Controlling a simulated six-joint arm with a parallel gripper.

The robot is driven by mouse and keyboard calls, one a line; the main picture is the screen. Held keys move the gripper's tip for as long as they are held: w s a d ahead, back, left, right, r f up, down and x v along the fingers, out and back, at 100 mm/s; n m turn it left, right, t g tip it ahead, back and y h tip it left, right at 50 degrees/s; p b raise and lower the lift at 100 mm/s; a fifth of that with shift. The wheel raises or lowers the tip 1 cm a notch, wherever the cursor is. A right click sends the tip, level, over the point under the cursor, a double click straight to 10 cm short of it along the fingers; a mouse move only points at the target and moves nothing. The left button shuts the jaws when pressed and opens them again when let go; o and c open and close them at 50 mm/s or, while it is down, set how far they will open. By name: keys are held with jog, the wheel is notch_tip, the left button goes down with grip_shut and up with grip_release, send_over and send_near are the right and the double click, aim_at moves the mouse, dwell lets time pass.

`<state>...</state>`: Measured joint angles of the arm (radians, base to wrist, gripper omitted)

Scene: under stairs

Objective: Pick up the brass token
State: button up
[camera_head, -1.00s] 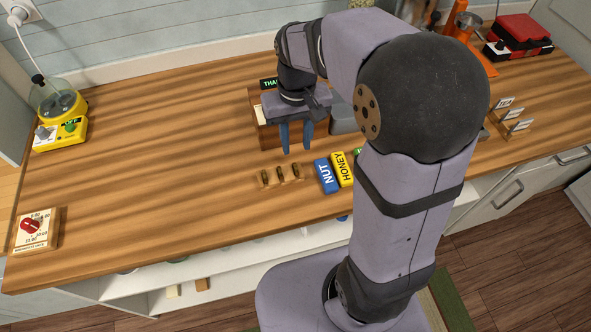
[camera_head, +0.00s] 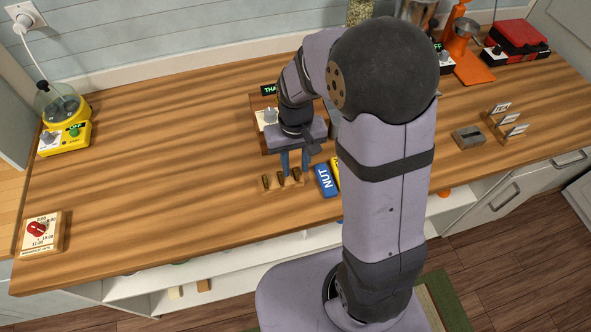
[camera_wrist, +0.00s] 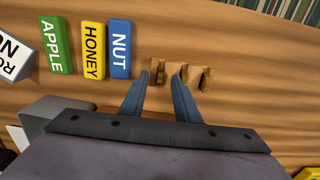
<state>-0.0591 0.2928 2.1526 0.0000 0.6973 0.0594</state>
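A small wooden rack (camera_head: 275,187) stands on the counter with brass tokens (camera_head: 266,182) upright in its slots. In the wrist view, one token (camera_wrist: 160,74) stands on the left of the rack and another (camera_wrist: 207,79) on the right; the middle is partly hidden by a finger. My gripper (camera_head: 294,170) is open, its two blue fingers pointing down close to the rack. In the wrist view the fingertips (camera_wrist: 159,78) are apart, with the left token showing between them. I cannot tell whether either finger touches it.
A blue NUT block (camera_wrist: 120,50), a yellow HONEY block (camera_wrist: 93,52) and a green APPLE block (camera_wrist: 55,46) lie beside the rack. A wooden box (camera_head: 262,134) stands behind my gripper. The counter to the left is clear up to a dial board (camera_head: 43,233) and a yellow machine (camera_head: 64,130).

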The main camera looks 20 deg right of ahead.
aim_at(296, 171)
jog(key=shift+f, duration=0.45)
grip_shut()
notch_tip(296, 171, up, 10)
jog(key=b, duration=0.2)
dwell(0.4)
jog(key=shift+r, duration=0.15)
